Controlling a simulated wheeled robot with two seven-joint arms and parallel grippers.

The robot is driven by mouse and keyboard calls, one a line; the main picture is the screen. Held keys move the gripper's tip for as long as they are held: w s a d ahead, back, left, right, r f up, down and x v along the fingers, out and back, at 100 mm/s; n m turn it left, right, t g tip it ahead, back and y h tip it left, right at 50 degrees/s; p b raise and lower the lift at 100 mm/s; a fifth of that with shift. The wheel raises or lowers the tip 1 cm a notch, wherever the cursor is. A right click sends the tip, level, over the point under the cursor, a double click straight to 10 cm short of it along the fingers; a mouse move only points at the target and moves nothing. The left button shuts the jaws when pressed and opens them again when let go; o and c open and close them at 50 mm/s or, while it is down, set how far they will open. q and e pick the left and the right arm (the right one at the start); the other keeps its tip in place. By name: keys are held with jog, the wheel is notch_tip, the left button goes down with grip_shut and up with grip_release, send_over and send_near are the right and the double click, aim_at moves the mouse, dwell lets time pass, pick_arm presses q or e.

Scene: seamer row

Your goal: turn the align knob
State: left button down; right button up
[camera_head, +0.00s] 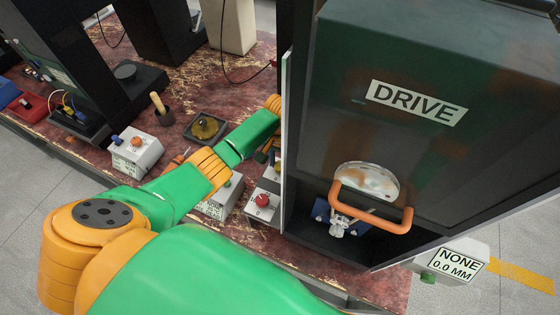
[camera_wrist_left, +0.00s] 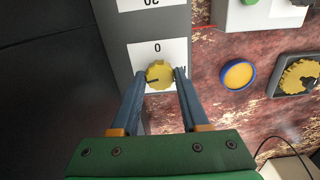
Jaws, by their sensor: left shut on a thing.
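The align knob (camera_wrist_left: 159,73) is a round yellow knob with a dark pointer mark, on a grey panel with white label plates. The plate behind it (camera_wrist_left: 152,51) shows a "0"; other lettering is partly covered. My left gripper (camera_wrist_left: 158,82) has its two blue fingers closed on either side of the knob, gripping it. In the head view my left arm (camera_head: 213,165) reaches behind the edge of the dark cabinet, and the knob and fingertips are hidden there. My right gripper is in neither view.
A dark cabinet (camera_head: 420,55) marked "DRIVE", with an orange handle (camera_head: 372,212), stands just right of my left arm. A red-button box (camera_head: 263,200) is beside it.

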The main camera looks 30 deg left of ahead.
aim_at(280, 166)
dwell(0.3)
pick_arm(q)
jog(key=shift+c, duration=2.1)
grip_release()
notch_tip(280, 166, up, 7)
jog(key=shift+r+b, duration=0.1)
jog(key=shift+b, duration=0.35)
jog(key=shift+s, duration=0.1)
